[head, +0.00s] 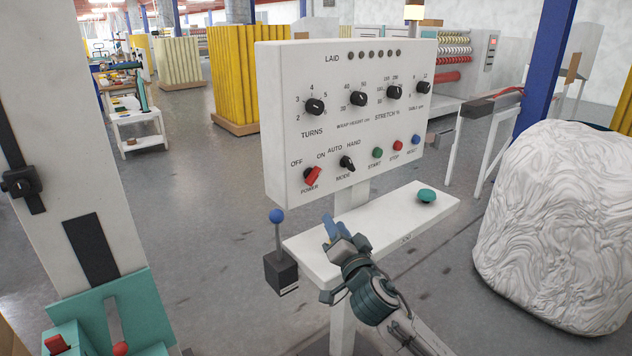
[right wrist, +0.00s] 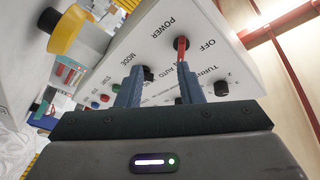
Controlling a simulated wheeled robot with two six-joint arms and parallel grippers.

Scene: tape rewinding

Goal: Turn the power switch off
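The power switch (head: 313,174) is a red handle on a black base at the lower left of the white control panel (head: 280,120). Its handle leans up and right, toward the ON label. It also shows in the right wrist view (right wrist: 181,48). My right gripper (head: 345,234) is below and in front of the panel, above the white shelf, apart from the switch in the head view. Its blue fingers (right wrist: 161,75) are spread with nothing between them. In the right wrist view the switch appears just beyond the tip of the right-hand finger. My left gripper is not in view.
The black mode knob (head: 347,163) is right of the switch, with buttons beyond. The shelf (head: 395,224) carries a green button (head: 426,195). A blue-knobbed lever (head: 277,216) stands left of the shelf. A wrapped bale (head: 560,220) is at right. Floor left of the panel is clear.

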